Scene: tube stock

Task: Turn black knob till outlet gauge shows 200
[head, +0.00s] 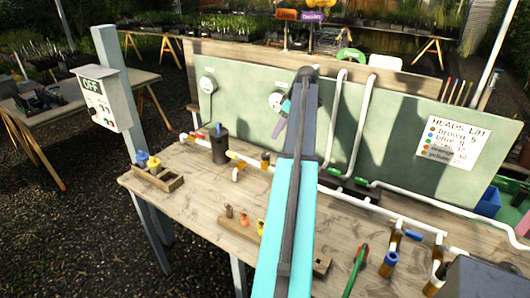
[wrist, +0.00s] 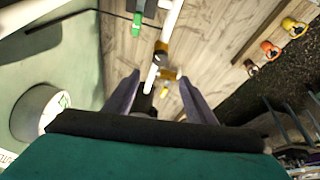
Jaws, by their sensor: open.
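My gripper (wrist: 160,97) is open, its two purple fingers apart and pointing down toward the pipework. In the head view its purple finger (head: 279,130) shows beside my arm, in front of the green panel. A white gauge (head: 208,84) is on the panel's left, and a second white gauge (head: 276,101) is partly covered by my arm. Neither reading is legible. One gauge body (wrist: 40,112) shows at left in the wrist view. A small dark part (wrist: 148,113), possibly the black knob, shows low between the fingers; I cannot tell whether it is touched.
A white pipe (wrist: 168,35) with brass fittings (wrist: 163,60) runs along the wooden bench. A black canister (head: 219,149) stands left of my arm. A grey control box reading OFF (head: 103,98) is on a post. A wooden tray (head: 158,176) lies at the bench's left.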

